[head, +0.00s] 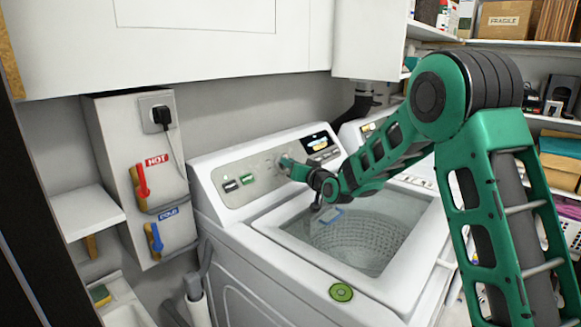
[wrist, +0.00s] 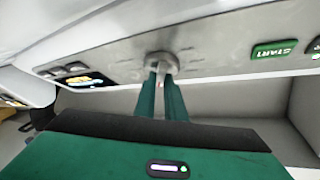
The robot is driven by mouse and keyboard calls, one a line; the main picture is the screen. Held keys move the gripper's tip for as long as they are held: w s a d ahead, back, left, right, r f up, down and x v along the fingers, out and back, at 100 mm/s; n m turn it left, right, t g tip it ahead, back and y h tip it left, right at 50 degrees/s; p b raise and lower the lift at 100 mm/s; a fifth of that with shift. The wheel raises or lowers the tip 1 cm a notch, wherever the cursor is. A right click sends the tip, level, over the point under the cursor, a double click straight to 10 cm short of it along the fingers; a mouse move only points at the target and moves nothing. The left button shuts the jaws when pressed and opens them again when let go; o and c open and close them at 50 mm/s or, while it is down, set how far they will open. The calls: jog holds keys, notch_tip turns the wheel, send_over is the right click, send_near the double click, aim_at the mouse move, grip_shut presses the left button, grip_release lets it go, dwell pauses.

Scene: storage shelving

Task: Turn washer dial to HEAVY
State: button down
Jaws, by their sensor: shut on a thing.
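The white washer (head: 235,243) stands in the middle of the head view with its lid open and its drum showing. Its grey control panel (head: 225,172) runs along the back. My gripper (head: 285,163) is at the middle of this panel and hides the dial there in the head view. In the wrist view my two green fingers (wrist: 161,72) are close together on a small grey dial (wrist: 160,57), one on each side of it. The panel fills the top of that view. I cannot read the dial's setting.
A red HOT valve (head: 142,181) and blue COLD valve (head: 155,238) are on the left wall. White cabinets (head: 160,60) hang above the washer.

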jog(key=shift+r+m+h, duration=0.1)
jog(key=shift+m+h, duration=0.7)
jog(key=shift+m, duration=0.3)
jog(key=shift+m+h, duration=0.3)
jog(key=c, duration=1.8)
grip_release()
jog(key=v, duration=1)
jog(key=shift+s+d, duration=0.15)
jog(key=shift+s, duration=0.2)
jog(key=shift+f, duration=0.25)
